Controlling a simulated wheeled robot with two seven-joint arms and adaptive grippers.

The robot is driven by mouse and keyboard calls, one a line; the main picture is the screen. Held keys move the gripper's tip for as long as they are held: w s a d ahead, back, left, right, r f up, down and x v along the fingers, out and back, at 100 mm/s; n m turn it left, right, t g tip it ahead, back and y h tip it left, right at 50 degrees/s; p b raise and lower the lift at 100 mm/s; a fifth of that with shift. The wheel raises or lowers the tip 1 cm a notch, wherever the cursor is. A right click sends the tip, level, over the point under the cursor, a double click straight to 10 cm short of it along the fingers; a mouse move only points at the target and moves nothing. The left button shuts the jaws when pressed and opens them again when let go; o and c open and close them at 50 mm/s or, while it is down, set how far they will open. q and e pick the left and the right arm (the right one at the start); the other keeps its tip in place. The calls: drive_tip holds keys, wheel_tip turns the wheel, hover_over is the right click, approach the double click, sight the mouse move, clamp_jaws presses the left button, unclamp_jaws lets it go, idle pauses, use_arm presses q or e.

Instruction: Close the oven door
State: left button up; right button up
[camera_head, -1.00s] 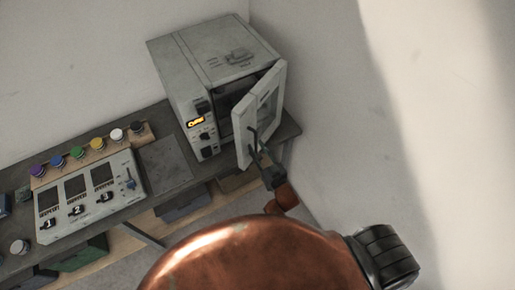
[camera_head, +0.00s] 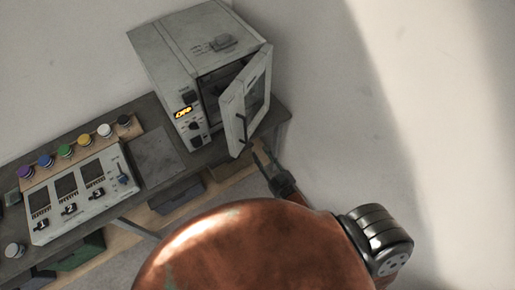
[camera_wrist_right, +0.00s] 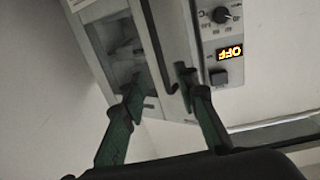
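The grey oven (camera_head: 190,52) stands on the workbench at the top middle of the head view. Its door (camera_head: 248,100) is ajar, swung out at the right, and the dark inside shows behind it. A dark bar handle (camera_head: 242,128) is on the door. My right gripper (camera_head: 264,160) is just below and right of the door's lower edge, apart from the handle. My left gripper is not in view.
The oven display (camera_wrist_right: 230,54) reads OFF. On the bench (camera_head: 160,158) to the left are a control panel (camera_head: 80,195) and a row of coloured buttons (camera_head: 66,151). A wall is behind and right of the oven. Drawers or bins (camera_head: 175,196) show under the bench.

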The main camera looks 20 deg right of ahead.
sight(233, 139)
drive_tip(key=shift+s, duration=0.15)
drive_tip(key=shift+c, duration=0.3)
